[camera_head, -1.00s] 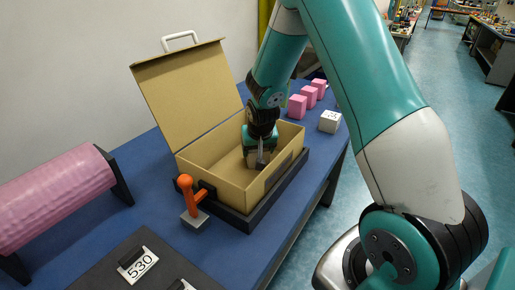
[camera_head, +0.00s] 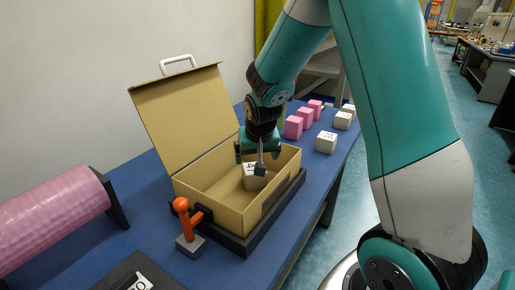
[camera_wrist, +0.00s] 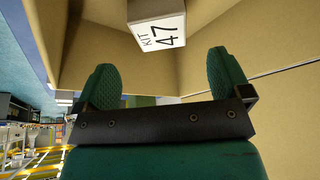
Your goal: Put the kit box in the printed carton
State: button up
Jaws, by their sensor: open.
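The carton (camera_head: 222,201) is an open tan box with its lid (camera_head: 186,112) raised at the back left; no print on it can be made out. It sits in a black tray (camera_head: 275,214) on the blue table. The kit box (camera_head: 251,182), a small white block, rests inside the carton. In the wrist view the kit box (camera_wrist: 158,28) shows its label "KIT 47". My gripper (camera_head: 252,157) is open just above the kit box and partly covers it. In the wrist view the fingers of my gripper (camera_wrist: 165,82) stand wide apart with nothing between them.
An orange lever (camera_head: 187,220) stands at the carton's front left. A pink roller (camera_head: 45,222) lies at the left. Several pink blocks (camera_head: 293,127) and white boxes (camera_head: 326,142) stand at the back right.

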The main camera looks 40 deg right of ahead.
jog(key=s+a+r+n+y, duration=0.35)
jog(key=s+a+r, duration=0.45)
jog(key=a, duration=0.4)
jog(key=s+a+r+n+g+y, duration=0.1)
jog(key=s+a+n, duration=0.3)
jog(key=s, duration=0.4)
jog(key=s+a+r+n+g+y, duration=0.1)
jog(key=s+a+r+n+g, duration=0.2)
jog(key=s+a, duration=0.4)
jog(key=shift+s+r+n+y, duration=0.15)
jog(key=shift+s+n+y, duration=0.2)
jog(key=shift+s+n, duration=0.7)
